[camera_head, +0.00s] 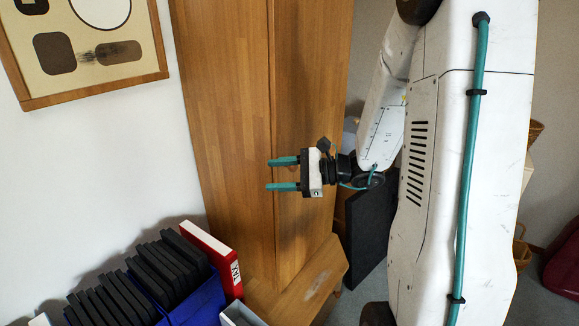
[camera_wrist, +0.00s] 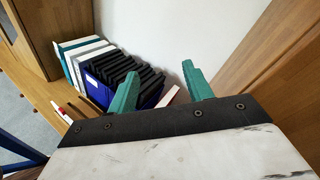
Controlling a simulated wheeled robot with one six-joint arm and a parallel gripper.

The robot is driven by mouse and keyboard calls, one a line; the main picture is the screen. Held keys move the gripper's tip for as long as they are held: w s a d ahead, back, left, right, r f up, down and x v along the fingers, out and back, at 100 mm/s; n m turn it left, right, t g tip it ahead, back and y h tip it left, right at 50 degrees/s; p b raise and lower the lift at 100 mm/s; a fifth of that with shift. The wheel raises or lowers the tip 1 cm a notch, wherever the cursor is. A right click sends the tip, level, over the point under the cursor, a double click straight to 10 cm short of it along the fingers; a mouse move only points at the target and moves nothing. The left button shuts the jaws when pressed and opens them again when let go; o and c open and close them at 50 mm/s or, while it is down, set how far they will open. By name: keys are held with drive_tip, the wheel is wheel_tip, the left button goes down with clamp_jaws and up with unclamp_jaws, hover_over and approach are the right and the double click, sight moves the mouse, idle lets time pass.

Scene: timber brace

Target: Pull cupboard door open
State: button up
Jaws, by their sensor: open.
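The tall wooden cupboard (camera_head: 225,110) stands in the middle of the head view. A vertical seam divides its two wood faces, and the right face (camera_head: 310,60) lies behind my gripper. I cannot tell which face is the door, and no handle shows clearly. My gripper (camera_head: 269,174) is open and empty, its green fingers pointing left across the seam. Contact with the wood cannot be told. In the wrist view, my gripper (camera_wrist: 160,69) has both fingers apart with nothing between them, and wood panels (camera_wrist: 285,55) rise close on the right.
Black binders (camera_head: 165,265), a red binder (camera_head: 212,255) and blue holders stand at lower left beside a wooden ledge (camera_head: 300,290). A framed picture (camera_head: 85,50) hangs on the white wall. In the wrist view, another wooden cabinet (camera_wrist: 32,40) stands at far left.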

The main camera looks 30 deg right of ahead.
sight(296, 167)
drive_tip(key=w+d+f+m+t+h, duration=0.2)
drive_tip(key=d+f+m+t+h, duration=0.15)
drive_tip(key=d, duration=0.35)
drive_tip(key=w+d+f+m+t+h, duration=0.1)
drive_tip(key=d+f+m+t+h, duration=0.2)
drive_tip(key=d+m, duration=0.3)
drive_tip(key=shift+n, duration=0.35)
drive_tip(key=x, duration=0.5)
drive_tip(key=d+x, duration=0.1)
drive_tip(key=x, duration=0.1)
drive_tip(key=shift+w, duration=0.3)
clamp_jaws()
drive_tip(key=shift+s, duration=0.1)
